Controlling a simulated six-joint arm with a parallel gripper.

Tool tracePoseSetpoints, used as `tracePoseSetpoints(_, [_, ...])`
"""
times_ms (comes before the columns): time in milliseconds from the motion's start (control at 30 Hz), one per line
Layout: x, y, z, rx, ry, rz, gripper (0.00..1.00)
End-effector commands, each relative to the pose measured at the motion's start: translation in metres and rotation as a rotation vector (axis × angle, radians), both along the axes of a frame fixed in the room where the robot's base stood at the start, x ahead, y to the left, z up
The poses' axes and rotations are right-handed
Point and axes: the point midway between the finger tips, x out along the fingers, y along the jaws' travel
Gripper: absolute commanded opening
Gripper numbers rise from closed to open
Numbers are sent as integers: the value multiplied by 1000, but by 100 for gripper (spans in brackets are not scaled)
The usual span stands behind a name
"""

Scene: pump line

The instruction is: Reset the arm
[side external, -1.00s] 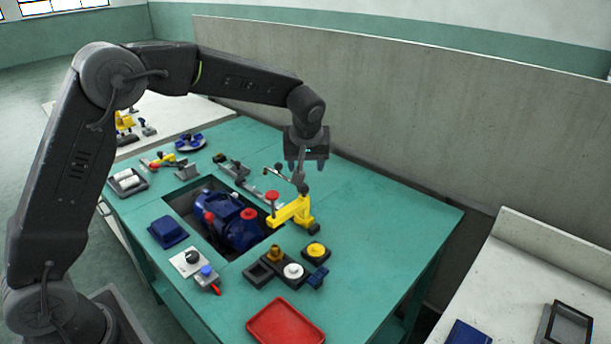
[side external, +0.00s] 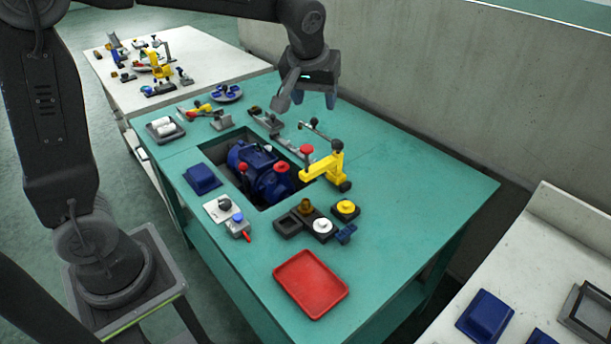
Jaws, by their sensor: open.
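My gripper (side external: 309,100) is open and empty. It points down above the far part of the green table (side external: 420,195), behind the yellow clamp arm. Nothing shows between its fingers, and it appears clear of the parts below. A blue pump (side external: 262,172) with red caps sits in the rectangular opening of the table. The yellow clamp arm (side external: 325,168) with a red knob stands at the right of this opening.
A red tray (side external: 311,284) lies at the table's near edge. A dark block with fittings (side external: 296,226), a blue block (side external: 202,179) and a switch box (side external: 236,226) surround the opening. A wall stands behind. The table's right part is clear.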

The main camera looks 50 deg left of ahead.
Motion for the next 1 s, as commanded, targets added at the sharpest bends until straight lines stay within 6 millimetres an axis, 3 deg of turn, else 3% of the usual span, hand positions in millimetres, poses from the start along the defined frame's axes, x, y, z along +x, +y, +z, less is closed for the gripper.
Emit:
tracePoseSetpoints(33, [-23, 0, 11, -1, -8, -43, 56])
tracePoseSetpoints(200, [-93, -4, 26, 0, -28, -203, 56])
tracePoseSetpoints(400, [-171, -10, 20, 15, -63, -387, 56])
tracePoseSetpoints(500, [-199, -14, 11, 27, -81, -461, 56])
tracePoseSetpoints(700, [-228, -17, -3, 41, -100, -546, 56])
tracePoseSetpoints(1000, [-232, -18, -6, 44, -101, -559, 56])
